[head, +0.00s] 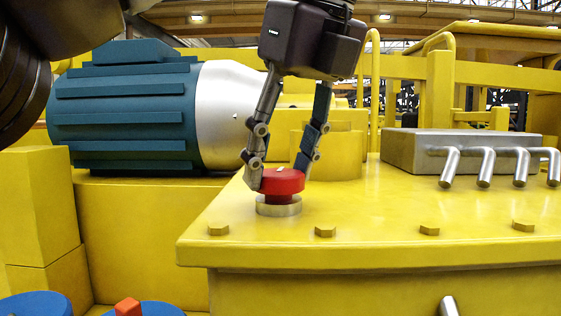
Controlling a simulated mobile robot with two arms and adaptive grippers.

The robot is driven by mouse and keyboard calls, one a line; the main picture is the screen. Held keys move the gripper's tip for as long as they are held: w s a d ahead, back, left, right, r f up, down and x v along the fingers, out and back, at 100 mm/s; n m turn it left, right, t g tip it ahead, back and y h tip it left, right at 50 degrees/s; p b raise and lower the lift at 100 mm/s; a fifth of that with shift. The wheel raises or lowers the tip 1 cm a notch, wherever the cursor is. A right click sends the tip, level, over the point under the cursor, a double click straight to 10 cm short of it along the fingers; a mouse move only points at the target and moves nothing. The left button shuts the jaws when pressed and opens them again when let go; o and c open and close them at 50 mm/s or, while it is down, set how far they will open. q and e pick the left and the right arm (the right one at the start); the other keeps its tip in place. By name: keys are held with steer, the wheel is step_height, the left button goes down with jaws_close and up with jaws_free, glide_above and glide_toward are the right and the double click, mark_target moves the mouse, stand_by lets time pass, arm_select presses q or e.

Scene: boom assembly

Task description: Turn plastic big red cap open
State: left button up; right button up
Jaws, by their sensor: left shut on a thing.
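The big red cap (282,181) sits on a round metal neck (278,206) near the front left of the yellow deck (400,222). A small light mark shows on its top. My left gripper (279,176) reaches down from above, with one finger at the cap's left side and the other at its right rear. It is shut on the cap. My right gripper is not in view.
A ribbed blue motor with a silver end (228,115) lies to the left. A grey block (425,150) with several bent metal pipes (484,166) stands at right. Yellow bolt heads (325,231) line the deck's front edge. Blue round parts and a red piece (128,307) show lower left.

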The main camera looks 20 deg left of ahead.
arm_select(q)
steer(key=shift+r+n, duration=0.1)
steer(key=shift+n, duration=0.7)
steer(key=shift+g, duration=0.3)
steer(key=o, duration=1.2)
steer(key=shift+c, duration=0.2)
